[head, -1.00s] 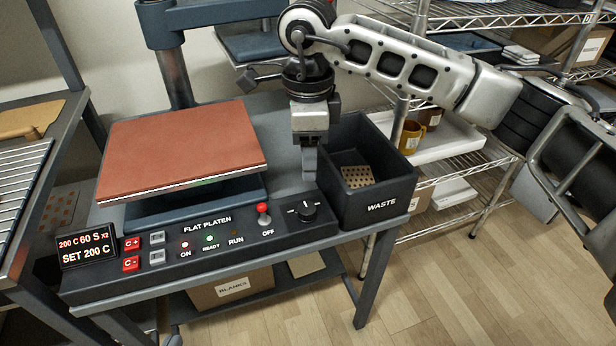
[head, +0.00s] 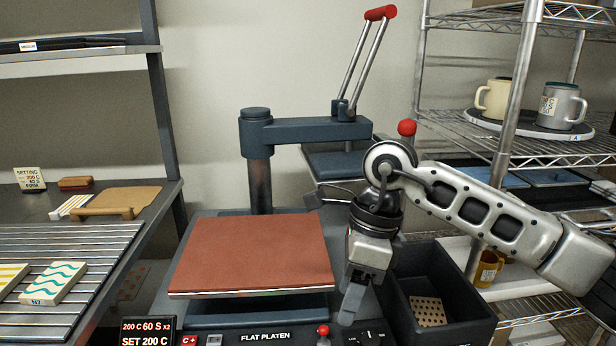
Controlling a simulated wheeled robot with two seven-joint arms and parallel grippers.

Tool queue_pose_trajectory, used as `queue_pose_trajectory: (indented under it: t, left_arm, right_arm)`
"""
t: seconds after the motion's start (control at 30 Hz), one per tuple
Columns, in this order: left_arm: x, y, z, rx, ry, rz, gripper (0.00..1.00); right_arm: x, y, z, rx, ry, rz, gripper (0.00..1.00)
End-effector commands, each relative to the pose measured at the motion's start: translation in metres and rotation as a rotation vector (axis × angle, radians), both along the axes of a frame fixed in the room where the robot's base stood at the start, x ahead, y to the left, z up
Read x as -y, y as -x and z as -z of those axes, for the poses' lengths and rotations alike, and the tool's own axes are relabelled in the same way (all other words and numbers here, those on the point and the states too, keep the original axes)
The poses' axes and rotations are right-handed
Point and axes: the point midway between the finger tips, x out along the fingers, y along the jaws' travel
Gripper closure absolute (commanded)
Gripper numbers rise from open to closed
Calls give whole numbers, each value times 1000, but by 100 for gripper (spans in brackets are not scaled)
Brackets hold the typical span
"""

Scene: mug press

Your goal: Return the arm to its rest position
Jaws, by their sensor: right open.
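My right arm comes in from the right. Its gripper (head: 352,303) points down just right of the flat platen press, above the right end of its control panel and beside the waste bin. The jaws are open and I see nothing between them. The press has a flat reddish-brown platen (head: 250,255) and a dark swing head on a post (head: 262,180). The control panel display (head: 149,333) reads 200 C 60 S x2 and SET 200 C. My left gripper does not show.
The dark waste bin (head: 474,325) stands close at the right with a perforated piece (head: 428,311) inside. A press lever with a red grip (head: 380,13) rises behind. Wire shelves with a cream mug (head: 493,99) and a grey mug (head: 561,106) stand right. A rack (head: 60,250) holds patterned tiles at left.

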Motion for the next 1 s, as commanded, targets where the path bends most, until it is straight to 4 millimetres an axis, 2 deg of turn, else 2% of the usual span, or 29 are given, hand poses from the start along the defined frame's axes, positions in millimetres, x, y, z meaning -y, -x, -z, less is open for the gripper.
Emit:
queue_pose_trajectory:
  t: [0.03, 0.1, 0.17, 0.2, 0.27, 0.33, 0.43, 0.53, 0.57, 0.63, 0.67, 0.73, 0.77, 0.8, 0.9, 1.0]
  left_arm:
    - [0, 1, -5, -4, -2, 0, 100]
    - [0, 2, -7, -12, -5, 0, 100]
    - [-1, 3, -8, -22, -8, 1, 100]
    - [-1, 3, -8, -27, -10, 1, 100]
    - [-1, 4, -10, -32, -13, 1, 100]
    - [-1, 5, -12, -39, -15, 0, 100]
    - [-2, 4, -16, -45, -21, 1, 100]
    - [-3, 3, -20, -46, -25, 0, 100]
    - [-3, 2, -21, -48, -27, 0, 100]
    - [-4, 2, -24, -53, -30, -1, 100]
    - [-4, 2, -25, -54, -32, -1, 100]
    - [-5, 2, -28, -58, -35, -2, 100]
    - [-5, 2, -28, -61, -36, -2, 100]
    - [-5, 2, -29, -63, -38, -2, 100]
    - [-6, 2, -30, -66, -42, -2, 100]
    - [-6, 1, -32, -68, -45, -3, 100]
  right_arm:
    - [-29, 21, 8, -79, -132, -15, 46]
    - [-73, 51, 9, -209, -359, -2, 46]
    - [-107, 77, -2, -344, -576, 43, 46]
    - [-125, 90, -15, -438, -716, 90, 46]
    - [-145, 103, -37, -584, -916, 183, 46]
    - [-155, 106, -65, -761, -1132, 327, 46]
    - [-149, 91, -94, -1022, -1403, 594, 46]
    - [-121, 63, -97, -1280, -1616, 930, 46]
    - [-110, 54, -93, -1358, -1667, 1044, 46]
    - [-81, 37, -70, -1531, -1758, 1329, 46]
    - [-67, 33, -56, -1602, -1785, 1460, 46]
    - [-36, 31, -15, -1762, -1812, 1786, 46]
    - [-23, 34, 4, 1744, 1732, -1844, 46]
    - [-7, 42, 29, 1658, 1569, -1844, 46]
    - [22, 72, 83, 1475, 1235, -1820, 46]
    - [39, 106, 121, 1339, 1000, -1787, 46]
